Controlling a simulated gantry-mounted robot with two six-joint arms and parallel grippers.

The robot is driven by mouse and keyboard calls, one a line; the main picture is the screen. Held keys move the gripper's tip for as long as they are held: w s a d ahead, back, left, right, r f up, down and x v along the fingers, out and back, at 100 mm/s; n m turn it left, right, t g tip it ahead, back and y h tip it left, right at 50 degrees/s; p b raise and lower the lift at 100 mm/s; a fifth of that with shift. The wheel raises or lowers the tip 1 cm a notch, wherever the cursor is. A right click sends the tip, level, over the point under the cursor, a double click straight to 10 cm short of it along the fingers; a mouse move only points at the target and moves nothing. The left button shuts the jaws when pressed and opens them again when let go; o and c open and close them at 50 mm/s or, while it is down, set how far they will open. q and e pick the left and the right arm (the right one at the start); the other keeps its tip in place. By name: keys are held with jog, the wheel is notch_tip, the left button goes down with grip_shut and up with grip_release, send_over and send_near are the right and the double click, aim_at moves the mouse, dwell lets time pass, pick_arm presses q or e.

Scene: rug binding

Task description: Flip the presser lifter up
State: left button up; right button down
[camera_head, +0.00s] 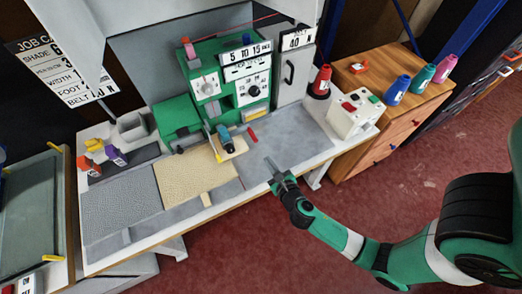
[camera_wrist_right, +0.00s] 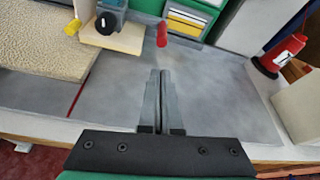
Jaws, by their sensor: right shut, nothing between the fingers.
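The green rug-binding machine (camera_head: 210,85) stands at the back of the table. A small red lever (camera_head: 252,135), which looks like the presser lifter, sticks out low at its front right. In the right wrist view the red lever (camera_wrist_right: 162,35) is upper centre, beyond my fingertips. My right gripper (camera_head: 271,164) is over the grey table surface, in front of and slightly right of the lever, apart from it. Its fingers (camera_wrist_right: 160,75) are together with nothing between them. My left gripper is out of view.
A beige rug (camera_head: 200,165) lies left of the lever. A red cone (camera_head: 321,80) and a white control box (camera_head: 352,115) stand at the right. The grey table top (camera_head: 290,130) between the lever and the box is clear.

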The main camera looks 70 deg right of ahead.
aim_at(257, 140)
jog(key=b+x, duration=0.2)
jog(key=x, duration=0.6)
jog(key=shift+w+d+f+b, duration=0.15)
jog(key=shift+b, duration=0.2)
jog(key=shift+w+d+f, duration=0.15)
jog(key=shift+w+d, duration=0.3)
jog(key=shift+w, duration=0.1)
notch_tip(257, 140, up, 3)
jog(key=p, duration=0.3)
jog(key=shift+r+p, duration=0.2)
jog(key=shift+p, duration=0.2)
jog(key=shift+a+f, duration=0.1)
jog(key=shift+f, duration=0.05)
jog(key=shift+s, duration=0.1)
